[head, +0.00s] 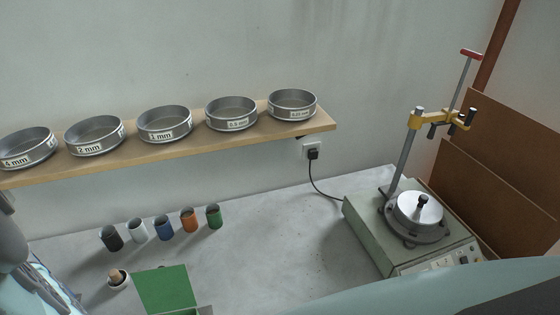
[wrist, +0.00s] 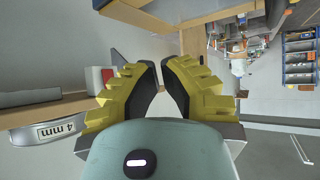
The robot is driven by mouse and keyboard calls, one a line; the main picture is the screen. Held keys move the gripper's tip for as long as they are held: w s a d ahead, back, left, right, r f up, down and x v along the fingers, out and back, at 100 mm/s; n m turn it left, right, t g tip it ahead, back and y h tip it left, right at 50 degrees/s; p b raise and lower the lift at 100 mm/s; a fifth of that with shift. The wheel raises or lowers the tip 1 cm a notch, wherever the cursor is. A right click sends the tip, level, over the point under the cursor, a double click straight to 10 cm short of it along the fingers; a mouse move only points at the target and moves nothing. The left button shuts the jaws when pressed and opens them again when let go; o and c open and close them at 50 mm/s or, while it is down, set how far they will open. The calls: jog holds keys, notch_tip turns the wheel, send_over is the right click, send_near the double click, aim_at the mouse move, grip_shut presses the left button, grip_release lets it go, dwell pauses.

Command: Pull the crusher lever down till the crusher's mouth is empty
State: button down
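A grey-green machine (head: 405,232) stands on the right of the bench in the head view. It has a round metal lid (head: 418,209) with a black knob. Its upright post carries a yellow clamp (head: 440,117), and a thin rod with a red handle (head: 471,55) rises from that. I cannot tell whether this is the crusher; no crusher mouth is visible. My gripper (wrist: 160,72) has yellow fingers in the wrist view. Their tips are close together with a narrow gap, and nothing shows between them. My gripper is not visible in the head view.
A wooden shelf (head: 210,143) carries several labelled sieves. Brown panels (head: 500,165) stand at right. The bench middle is clear.

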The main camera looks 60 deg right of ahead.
jog(key=s+a+r+n+g+p, duration=0.2)
jog(key=s+r+g+p, duration=0.1)
jog(key=s+g, duration=0.3)
jog(key=s+a+r+n+g+p, duration=0.2)
jog(key=s+r+n+g+p, duration=0.1)
jog(key=s, duration=0.4)
jog(key=r+g+p, duration=0.1)
jog(key=g, duration=0.1)
jog(key=shift+a+r+n+g+y, duration=0.3)
jog(key=shift+g+y, duration=0.1)
jog(key=shift+f, duration=0.1)
jog(key=b+x, duration=0.8)
jog(key=x, duration=0.2)
jog(key=shift+s+d, duration=0.1)
jog(key=shift+s+a+p, duration=0.15)
jog(key=shift+a+p, duration=0.05)
jog(key=shift+p, duration=0.4)
jog(key=shift+a+f+p, duration=0.15)
jog(key=shift+f+p, duration=0.2)
jog(key=shift+p+x, duration=0.75)
jog(key=shift+x, duration=0.6)
jog(key=shift+f, duration=0.1)
